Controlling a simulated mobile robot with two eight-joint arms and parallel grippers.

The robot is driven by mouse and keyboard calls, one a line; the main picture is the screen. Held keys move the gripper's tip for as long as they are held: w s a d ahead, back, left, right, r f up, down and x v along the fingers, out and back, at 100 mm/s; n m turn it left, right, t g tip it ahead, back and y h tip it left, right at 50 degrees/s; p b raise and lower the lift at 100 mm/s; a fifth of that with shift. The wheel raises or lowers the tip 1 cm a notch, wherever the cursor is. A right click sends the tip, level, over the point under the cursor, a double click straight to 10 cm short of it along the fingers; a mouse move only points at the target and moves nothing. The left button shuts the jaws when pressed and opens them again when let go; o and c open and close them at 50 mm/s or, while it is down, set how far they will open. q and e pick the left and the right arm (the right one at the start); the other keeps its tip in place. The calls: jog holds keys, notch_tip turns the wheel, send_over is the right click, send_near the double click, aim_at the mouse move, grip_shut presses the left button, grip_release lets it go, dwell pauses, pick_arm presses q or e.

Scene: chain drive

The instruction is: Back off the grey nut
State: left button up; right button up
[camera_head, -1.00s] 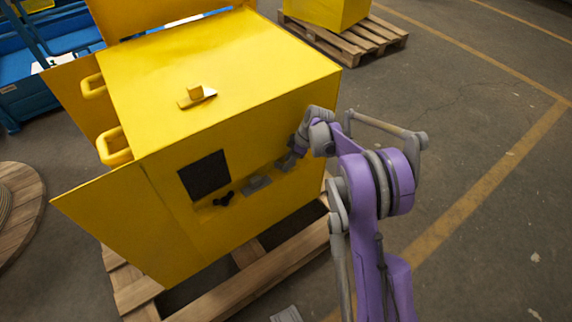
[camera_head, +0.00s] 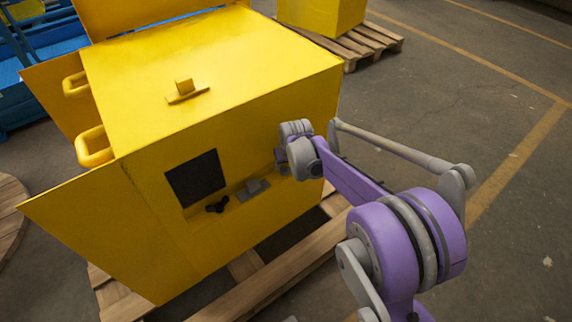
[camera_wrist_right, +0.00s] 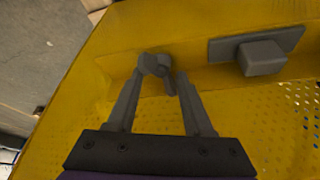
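The grey nut (camera_wrist_right: 155,66), a small knob with a short piece pointing down, sits at a ledge on the yellow machine in the right wrist view. My right gripper (camera_wrist_right: 161,75) reaches toward it with its fingers apart. The nut lies at the fingertips, close to the left finger; a gap shows toward the right finger. I cannot tell whether either finger touches it. In the head view my right wrist (camera_head: 300,152) is at the right end of the machine's front and hides the nut. My left gripper is not in view.
A grey block on a plate (camera_wrist_right: 262,57) is right of the nut in the wrist view; it also shows in the head view (camera_head: 253,189). A black lobed knob (camera_head: 217,205) and dark panel (camera_head: 195,178) are farther left. The yellow machine (camera_head: 215,75) stands on a pallet.

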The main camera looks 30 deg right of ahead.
pick_arm(q)
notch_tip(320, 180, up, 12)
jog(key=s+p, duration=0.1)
jog(key=p, duration=0.9)
pick_arm(e)
jog(key=s+a+r, duration=0.4)
jog(key=s+r, duration=0.2)
jog(key=r, duration=0.3)
jog(key=s+a+r, duration=0.4)
jog(key=s+r, duration=0.3)
jog(key=r, duration=0.3)
jog(key=shift+s+r+n, duration=0.25)
jog(key=shift+s+n, duration=0.05)
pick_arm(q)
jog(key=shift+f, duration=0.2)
pick_arm(e)
jog(key=shift+w, duration=0.1)
